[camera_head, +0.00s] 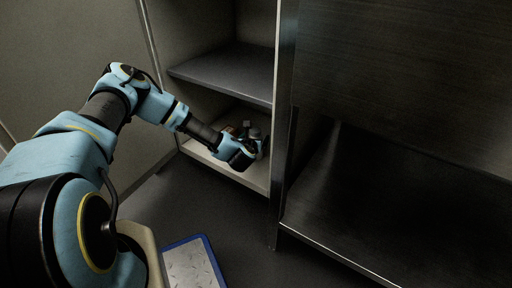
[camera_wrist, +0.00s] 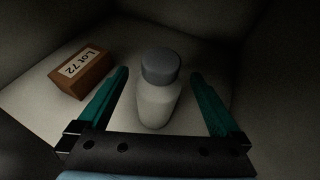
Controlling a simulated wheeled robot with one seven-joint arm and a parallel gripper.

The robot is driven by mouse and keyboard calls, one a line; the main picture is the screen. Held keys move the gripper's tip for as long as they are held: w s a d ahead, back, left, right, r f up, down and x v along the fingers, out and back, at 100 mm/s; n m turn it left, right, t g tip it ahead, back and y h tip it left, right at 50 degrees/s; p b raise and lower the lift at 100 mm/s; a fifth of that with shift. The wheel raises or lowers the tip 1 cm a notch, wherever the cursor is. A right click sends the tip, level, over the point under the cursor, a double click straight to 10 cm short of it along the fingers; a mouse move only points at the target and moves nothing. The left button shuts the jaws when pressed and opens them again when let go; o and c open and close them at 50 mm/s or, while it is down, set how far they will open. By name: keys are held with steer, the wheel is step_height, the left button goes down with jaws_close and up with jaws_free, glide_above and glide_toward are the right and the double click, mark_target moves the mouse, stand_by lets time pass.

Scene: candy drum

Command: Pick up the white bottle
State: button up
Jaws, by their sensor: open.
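The white bottle (camera_wrist: 156,104) with a grey cap stands upright on a pale shelf floor in the wrist view. My gripper (camera_wrist: 162,80) is open, with one teal finger on each side of the bottle. Both fingers look apart from the bottle, with a gap at each side. In the head view my gripper (camera_head: 259,148) reaches into the lower compartment of the shelf unit. A small grey shape by it there may be the bottle's cap; the rest of the bottle is hidden.
A brown block labelled "Lot 72" (camera_wrist: 81,73) lies left of the bottle, near my left finger. A dark upper shelf (camera_head: 228,72) is above my gripper. The compartment walls are close around it. A dark metal bench (camera_head: 400,200) stands to the right.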

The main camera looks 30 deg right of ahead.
steer(key=b+x, duration=0.1)
steer(key=x, duration=0.1)
steer(key=b+x, duration=0.1)
steer(key=x, duration=0.1)
steer(key=shift+a+f, duration=0.15)
steer(key=shift+f, duration=0.1)
steer(key=shift+w+d+f, duration=0.1)
steer(key=shift+w+d, duration=0.15)
steer(key=shift+w, duration=0.05)
jaws_close()
stand_by(0.3)
